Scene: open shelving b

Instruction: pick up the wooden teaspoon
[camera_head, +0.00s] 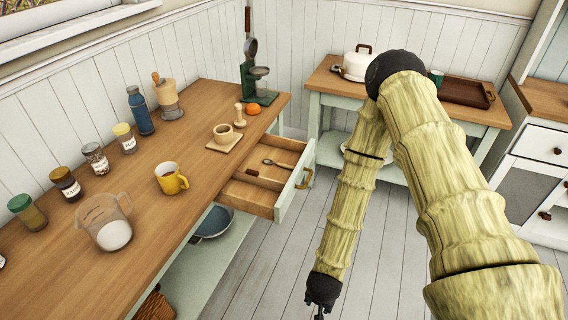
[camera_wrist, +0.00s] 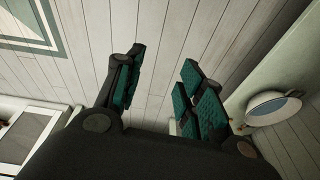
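A drawer (camera_head: 291,196) in the wooden counter stands open in the head view. A spoon (camera_head: 279,164) with a dark or greyish bowl lies inside it, towards the back. A small brown piece (camera_head: 252,171) lies left of that spoon. I cannot tell from this distance which of them is the wooden teaspoon. My gripper (camera_head: 320,304) hangs low over the floor, right of and in front of the drawer, apart from it. In the wrist view my gripper (camera_wrist: 165,88) is open, with green-padded fingers apart and nothing between them. No spoon shows there.
A blue pan (camera_head: 213,222) sits on the shelf below. The floor (camera_head: 270,262) is clear.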

